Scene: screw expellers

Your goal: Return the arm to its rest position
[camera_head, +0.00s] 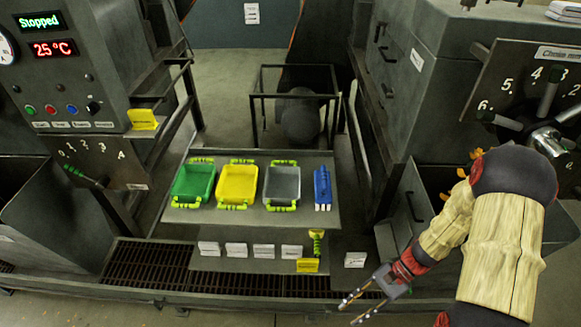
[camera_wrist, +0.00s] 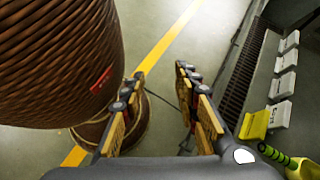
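My gripper (camera_head: 366,296) is at the lower right of the head view, low in front of the machines and right of the yellow-labelled tool holder. In the wrist view my gripper (camera_wrist: 160,100) shows both fingers spread apart with bare floor between them. It is open and empty.
A grey table (camera_head: 240,213) holds a green tray (camera_head: 194,182), a yellow tray (camera_head: 237,184), a grey tray (camera_head: 282,185) and a blue brush (camera_head: 322,186). A floor grate (camera_head: 170,266) runs in front. A large brown ribbed cylinder (camera_wrist: 60,60) stands close left of my gripper in the wrist view.

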